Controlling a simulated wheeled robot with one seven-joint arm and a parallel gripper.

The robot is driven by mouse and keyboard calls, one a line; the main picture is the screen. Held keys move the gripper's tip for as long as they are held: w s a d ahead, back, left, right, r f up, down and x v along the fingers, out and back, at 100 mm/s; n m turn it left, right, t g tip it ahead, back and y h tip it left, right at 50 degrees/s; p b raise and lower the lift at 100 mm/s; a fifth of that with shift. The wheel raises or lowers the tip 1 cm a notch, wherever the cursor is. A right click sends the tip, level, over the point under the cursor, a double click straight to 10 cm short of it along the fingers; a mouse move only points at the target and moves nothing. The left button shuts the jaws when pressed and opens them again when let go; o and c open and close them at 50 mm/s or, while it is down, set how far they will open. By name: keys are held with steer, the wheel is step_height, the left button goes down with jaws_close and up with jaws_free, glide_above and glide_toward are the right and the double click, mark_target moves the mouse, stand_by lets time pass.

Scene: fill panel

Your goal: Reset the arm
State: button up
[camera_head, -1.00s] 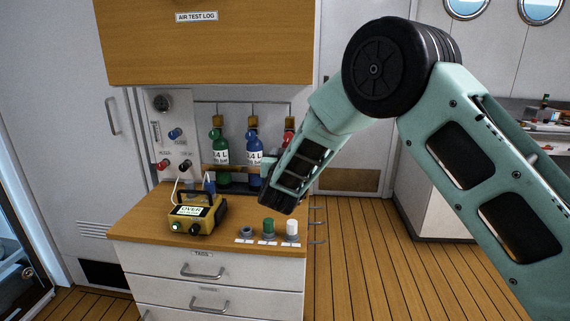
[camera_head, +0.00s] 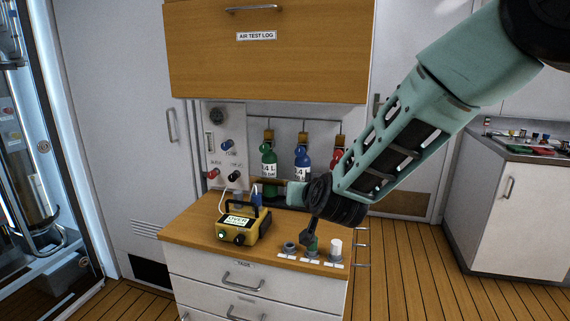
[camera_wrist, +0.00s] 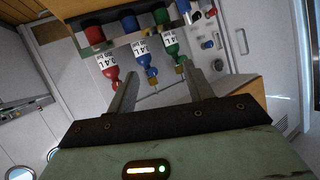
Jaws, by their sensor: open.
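My arm reaches in from the upper right of the head view, and my gripper (camera_head: 307,236) hangs over the counter's right part, in front of the cylinders. A dark finger points down and overlaps the green cap. In the wrist view my gripper (camera_wrist: 163,85) shows two fingers spread apart, with nothing held between them. Beyond the fingers, upside down in that view, are a red cylinder (camera_wrist: 105,68), a blue cylinder (camera_wrist: 141,50) and a green cylinder (camera_wrist: 172,42). My wrist and forearm hide part of the cylinder rack in the head view.
A yellow meter (camera_head: 243,224) stands on the wooden counter (camera_head: 193,226), left of my gripper. A grey cap (camera_head: 290,248), green cap (camera_head: 312,245) and white cap (camera_head: 336,248) stand near its front right. A wooden cabinet (camera_head: 270,65) overhangs the counter. Open floor (camera_head: 415,275) lies right.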

steer(key=s+a+n+g+y, duration=0.25)
steer(key=s+g, duration=0.25)
steer(key=s, duration=0.7)
steer(key=s+d+f+n+g+h, duration=0.1)
steer(key=s+d+g, duration=0.3)
steer(key=s, duration=0.9)
steer(key=s+d+f+n+g+h+p, duration=0.1)
steer(key=s+d+n+g+h, duration=0.2)
steer(key=s, duration=1.1)
steer(key=d+g, duration=0.1)
steer(key=d, duration=0.2)
steer(key=shift+d+n+p, duration=0.25)
steer(key=shift+n+p, duration=0.05)
steer(key=shift+n, duration=0.05)
steer(key=shift+h, duration=0.25)
steer(key=shift+c, duration=0.3)
